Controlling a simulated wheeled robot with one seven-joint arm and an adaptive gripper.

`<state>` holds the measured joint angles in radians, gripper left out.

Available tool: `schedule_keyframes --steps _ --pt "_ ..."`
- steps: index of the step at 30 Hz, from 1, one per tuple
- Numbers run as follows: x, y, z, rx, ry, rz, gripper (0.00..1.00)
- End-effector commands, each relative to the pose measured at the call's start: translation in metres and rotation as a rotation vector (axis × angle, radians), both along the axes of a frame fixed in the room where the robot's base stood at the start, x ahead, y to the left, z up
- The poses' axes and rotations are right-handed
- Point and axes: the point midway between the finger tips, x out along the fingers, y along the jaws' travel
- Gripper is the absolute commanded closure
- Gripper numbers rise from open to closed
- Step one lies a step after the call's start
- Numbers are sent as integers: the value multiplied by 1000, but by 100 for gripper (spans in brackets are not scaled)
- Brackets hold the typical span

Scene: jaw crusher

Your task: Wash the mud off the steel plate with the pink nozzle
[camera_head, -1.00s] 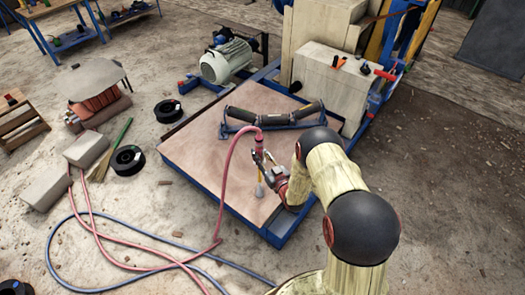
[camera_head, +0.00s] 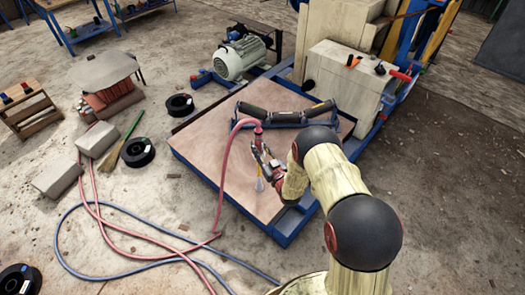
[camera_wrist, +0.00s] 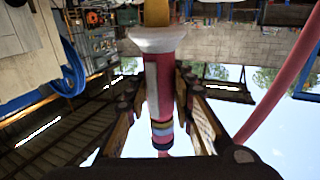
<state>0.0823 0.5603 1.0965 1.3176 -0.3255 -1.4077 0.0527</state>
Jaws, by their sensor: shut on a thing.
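The steel plate (camera_head: 215,155) lies flat in a blue frame in the middle of the head view. Its face looks evenly brown; I cannot tell mud from bare steel. My gripper (camera_head: 262,155) is over the right part of the plate, shut on the pink nozzle (camera_head: 258,137). The nozzle's pale and yellow tip (camera_head: 260,183) points down at the plate; I see no clear water jet. In the wrist view the nozzle (camera_wrist: 162,95) sits between my two fingers (camera_wrist: 160,112), with a white collar and a yellow tip. My arm hides the plate's right edge.
The pink hose (camera_head: 222,180) arcs from the nozzle to the floor beside a blue hose (camera_head: 60,225). A black roller frame (camera_head: 285,112) stands at the plate's back. A motor (camera_head: 240,58) and a pale machine block (camera_head: 345,85) stand behind. Blocks and black spools lie left.

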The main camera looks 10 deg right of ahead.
Motion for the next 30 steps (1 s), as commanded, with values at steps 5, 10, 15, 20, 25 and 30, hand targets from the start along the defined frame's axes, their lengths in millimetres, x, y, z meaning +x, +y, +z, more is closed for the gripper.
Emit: schedule_keyframes --steps 5,10,15,20,25,30 --pt "10 7 1 0 -4 1 100" --pt "19 13 1 1 -3 1 100" --pt "27 20 1 1 -3 1 100" --pt "35 25 2 1 -3 1 100" --pt "41 29 2 1 -4 0 100" --pt "43 31 1 1 -3 0 100"
